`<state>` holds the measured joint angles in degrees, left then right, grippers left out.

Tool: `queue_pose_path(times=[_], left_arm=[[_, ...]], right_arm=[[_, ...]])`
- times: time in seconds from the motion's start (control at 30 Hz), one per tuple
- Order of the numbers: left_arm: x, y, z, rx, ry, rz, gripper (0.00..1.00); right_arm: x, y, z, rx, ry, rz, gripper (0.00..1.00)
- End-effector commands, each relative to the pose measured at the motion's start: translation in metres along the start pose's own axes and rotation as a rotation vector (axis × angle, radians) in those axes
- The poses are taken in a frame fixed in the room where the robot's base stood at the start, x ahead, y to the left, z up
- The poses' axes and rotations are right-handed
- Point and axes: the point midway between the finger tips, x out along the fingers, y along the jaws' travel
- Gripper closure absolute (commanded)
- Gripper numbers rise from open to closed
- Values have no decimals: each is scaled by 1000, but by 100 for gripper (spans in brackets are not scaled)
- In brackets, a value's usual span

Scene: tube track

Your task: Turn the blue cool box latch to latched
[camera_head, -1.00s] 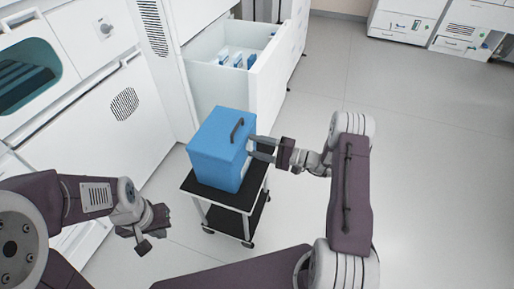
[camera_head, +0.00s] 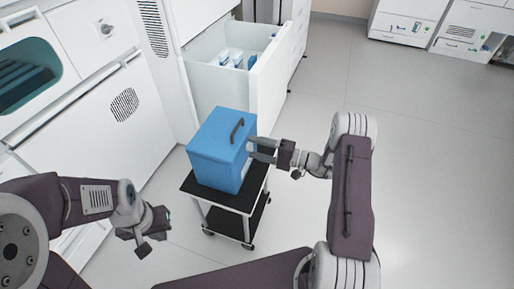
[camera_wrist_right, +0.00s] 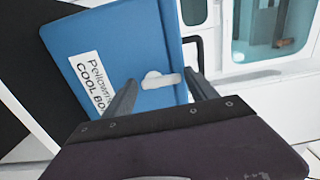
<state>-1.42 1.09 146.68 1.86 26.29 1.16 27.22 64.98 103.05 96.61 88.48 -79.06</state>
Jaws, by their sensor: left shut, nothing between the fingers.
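The blue cool box (camera_head: 222,150) stands upright with its lid down, and its dark handle (camera_head: 237,129) is on top. In the right wrist view the blue box face (camera_wrist_right: 125,42) carries a white "COOL BO…" label (camera_wrist_right: 90,80) and a white latch (camera_wrist_right: 162,80). My right gripper (camera_head: 251,148) is at the box's right side. Its fingers are spread on either side of the latch in the right wrist view (camera_wrist_right: 162,92); I cannot tell whether they touch it. My left gripper (camera_head: 152,238) is shut and empty, low at the left, away from the box.
The box stands on a small trolley with a black top (camera_head: 186,182). Behind it an open white drawer (camera_head: 215,83) holds several blue and white items. White cabinets (camera_head: 105,125) stand at the left. The floor (camera_head: 430,160) at the right is clear.

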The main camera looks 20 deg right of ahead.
Motion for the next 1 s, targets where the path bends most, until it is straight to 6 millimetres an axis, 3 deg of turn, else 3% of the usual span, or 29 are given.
queue_pose_path(times=[0.37,0.7,0.83,1.0], left_arm=[[-2,0,0,0,0,0,100],[-15,0,-2,0,0,0,100],[-16,0,-2,0,0,0,100],[-16,0,-2,0,0,0,100]], right_arm=[[-4,-1,-1,1,3,-2,22],[-73,-2,-1,2,6,-2,22],[-88,-1,0,1,2,-1,22],[-91,0,0,1,1,-1,22]])
